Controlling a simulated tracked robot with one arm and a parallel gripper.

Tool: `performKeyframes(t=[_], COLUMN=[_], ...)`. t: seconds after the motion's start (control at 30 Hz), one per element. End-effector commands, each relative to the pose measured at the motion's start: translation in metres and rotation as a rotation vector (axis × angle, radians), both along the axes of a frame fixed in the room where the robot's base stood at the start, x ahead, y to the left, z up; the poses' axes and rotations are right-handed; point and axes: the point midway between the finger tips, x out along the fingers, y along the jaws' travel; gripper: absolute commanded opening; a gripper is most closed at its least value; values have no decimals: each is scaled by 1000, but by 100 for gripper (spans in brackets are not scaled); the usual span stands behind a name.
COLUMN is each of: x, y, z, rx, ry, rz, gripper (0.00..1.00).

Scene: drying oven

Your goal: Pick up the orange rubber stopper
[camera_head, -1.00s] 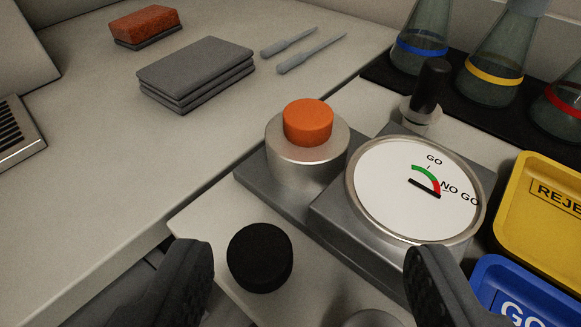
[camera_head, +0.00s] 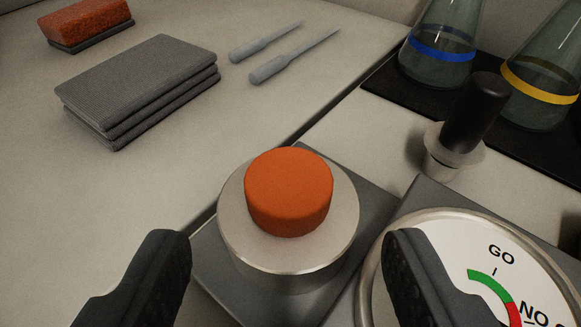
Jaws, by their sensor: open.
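The orange rubber stopper (camera_head: 288,192) sits upright on top of a round silver metal cylinder (camera_head: 285,258), near the middle of the view. My gripper (camera_head: 287,245) is open, with one dark finger at the lower left and one at the lower right. The stopper appears between the two fingers, a little beyond their tips. The fingers do not appear to touch it, and nothing is held.
A GO / NO GO dial gauge (camera_head: 455,275) stands right of the cylinder on a grey base. A black-handled tool (camera_head: 470,118) stands behind it. Flasks (camera_head: 440,45) are at the upper right. Folded grey cloths (camera_head: 140,90), pipettes (camera_head: 290,58) and an orange-red sponge (camera_head: 86,22) lie at the upper left.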

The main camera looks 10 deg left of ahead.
Motion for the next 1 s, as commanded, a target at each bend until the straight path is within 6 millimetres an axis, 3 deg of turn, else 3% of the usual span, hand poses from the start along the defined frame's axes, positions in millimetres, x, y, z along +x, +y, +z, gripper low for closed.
performKeyframes(t=[0.27, 0.53, 0.57, 0.7, 0.8, 1.0], x=[30, 34, 34, 33, 33, 33], y=[4, 5, 5, 4, 5, 4], z=[-11, -11, -11, -11, -11, -11], rx=[0, 0, 0, 0, 0, 0], ry=[0, -1, -1, -1, -1, 0], rz=[0, 0, 0, 0, 0, 0], gripper=[57, 57, 52, 13, 6, 6])
